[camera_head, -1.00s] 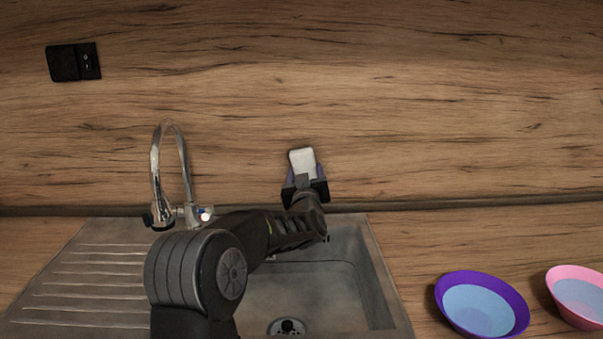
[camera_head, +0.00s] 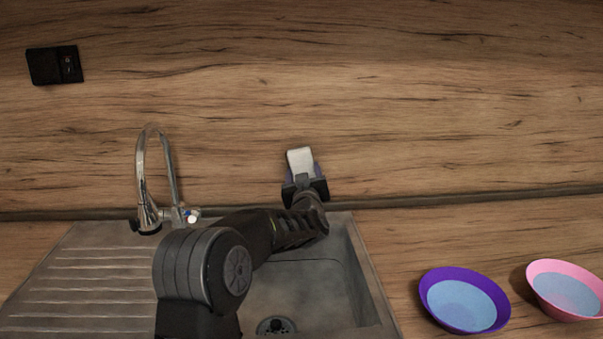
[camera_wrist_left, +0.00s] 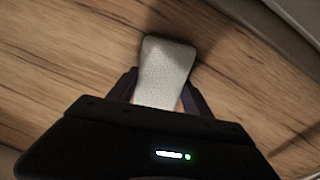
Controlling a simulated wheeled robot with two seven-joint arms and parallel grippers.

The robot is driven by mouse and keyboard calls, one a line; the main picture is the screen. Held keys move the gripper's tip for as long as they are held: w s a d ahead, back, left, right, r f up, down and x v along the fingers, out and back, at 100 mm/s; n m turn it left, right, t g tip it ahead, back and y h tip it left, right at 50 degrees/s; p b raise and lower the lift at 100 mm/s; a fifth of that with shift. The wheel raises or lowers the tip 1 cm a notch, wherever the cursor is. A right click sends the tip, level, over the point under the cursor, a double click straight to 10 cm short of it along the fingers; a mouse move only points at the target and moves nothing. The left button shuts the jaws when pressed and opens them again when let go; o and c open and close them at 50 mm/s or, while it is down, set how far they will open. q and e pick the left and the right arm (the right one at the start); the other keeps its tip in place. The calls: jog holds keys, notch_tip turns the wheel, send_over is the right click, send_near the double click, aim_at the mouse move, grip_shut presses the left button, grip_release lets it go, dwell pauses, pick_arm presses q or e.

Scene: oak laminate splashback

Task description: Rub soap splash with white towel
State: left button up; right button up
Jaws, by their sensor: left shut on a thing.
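The white towel (camera_head: 300,160) is a small pale folded pad held up at the oak splashback (camera_head: 400,110), behind the sink. My left gripper (camera_head: 303,178) is shut on it. In the left wrist view the towel (camera_wrist_left: 165,72) stands out between the two fingers of the gripper (camera_wrist_left: 162,92), with wood grain behind it. Its far end is at or close to the splashback; I cannot tell whether it touches. I see no soap splash on the wood; the towel and gripper cover part of it. My right gripper is in neither view.
A steel sink (camera_head: 352,262) with a drainboard lies below my left arm. A chrome faucet (camera_head: 143,185) stands left of the gripper. A purple bowl (camera_head: 428,300) and a pink bowl (camera_head: 535,290) sit on the counter at right. A black socket (camera_head: 54,66) is on the splashback.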

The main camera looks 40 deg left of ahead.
pick_arm(q)
jog(key=shift+w+d+r, duration=0.1)
jog(key=shift+d, duration=0.05)
jog(key=shift+w+d+p, duration=0.6)
jog(key=shift+w+d, duration=0.3)
jog(key=shift+d, duration=0.15)
jog(key=shift+w+d, duration=0.25)
jog(key=shift+d, duration=0.05)
jog(key=shift+a, duration=0.1)
jog(key=shift+s+a, duration=0.1)
jog(key=shift+s+a+b, duration=0.2)
jog(key=shift+a+b, duration=0.1)
jog(key=shift+b, duration=0.05)
jog(key=shift+s+a+b, duration=0.6)
jog(key=shift+s+a, duration=0.35)
jog(key=shift+a, duration=0.1)
jog(key=shift+s+a, duration=0.1)
jog(key=shift+a, duration=0.05)
